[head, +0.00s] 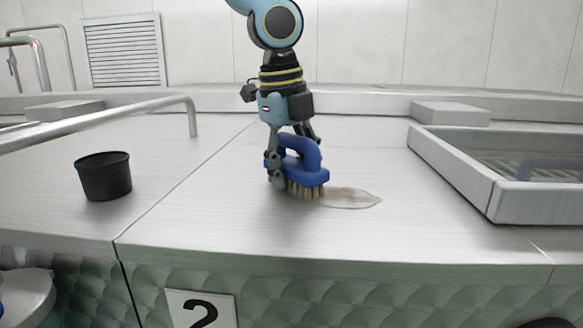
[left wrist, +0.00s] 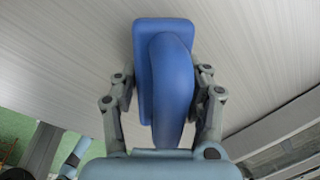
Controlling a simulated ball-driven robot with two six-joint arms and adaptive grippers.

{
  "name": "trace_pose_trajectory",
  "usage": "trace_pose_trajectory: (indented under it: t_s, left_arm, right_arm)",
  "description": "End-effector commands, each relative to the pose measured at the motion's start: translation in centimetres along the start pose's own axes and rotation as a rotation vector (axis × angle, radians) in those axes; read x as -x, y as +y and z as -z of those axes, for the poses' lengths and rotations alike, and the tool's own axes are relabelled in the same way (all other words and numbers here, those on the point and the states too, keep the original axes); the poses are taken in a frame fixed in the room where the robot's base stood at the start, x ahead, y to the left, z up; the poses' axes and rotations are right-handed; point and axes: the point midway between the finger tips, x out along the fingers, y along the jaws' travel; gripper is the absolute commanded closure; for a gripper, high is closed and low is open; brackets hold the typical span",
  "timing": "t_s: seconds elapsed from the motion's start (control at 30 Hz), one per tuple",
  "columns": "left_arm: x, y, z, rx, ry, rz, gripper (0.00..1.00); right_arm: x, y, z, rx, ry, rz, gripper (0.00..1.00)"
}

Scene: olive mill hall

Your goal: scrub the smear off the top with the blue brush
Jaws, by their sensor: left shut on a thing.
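The blue brush (head: 312,174) stands bristles down on the pale worktop (head: 250,220), near the middle of the head view. My left gripper (head: 285,160) comes down from above and is shut on the brush's arched handle. The brush and the left gripper (left wrist: 165,95) also show in the left wrist view, with a finger on each side of the handle (left wrist: 172,90). A brownish smear (head: 352,198) lies on the worktop just right of the bristles. The brush may hide its left end. My right gripper is not in view.
A black cup (head: 103,176) stands on the worktop at the left, below a metal rail (head: 110,118). A raised-rim metal basin (head: 475,185) is at the right. A low block (head: 450,112) sits at the back. The worktop is clear around the brush and smear.

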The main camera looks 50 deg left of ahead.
Motion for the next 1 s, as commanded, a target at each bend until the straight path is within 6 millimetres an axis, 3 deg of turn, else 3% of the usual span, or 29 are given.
trace_pose_trajectory:
  t_s: [0.53, 1.0]
  left_arm:
    - [-0.4, -2.6, -2.8, 0.001, 0.000, -0.003, 0.80]
    - [0.1, -3.0, -3.0, 0.000, 0.000, 0.000, 0.80]
  right_arm:
    - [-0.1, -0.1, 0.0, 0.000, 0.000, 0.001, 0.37]
    - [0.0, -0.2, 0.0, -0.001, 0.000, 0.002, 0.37]
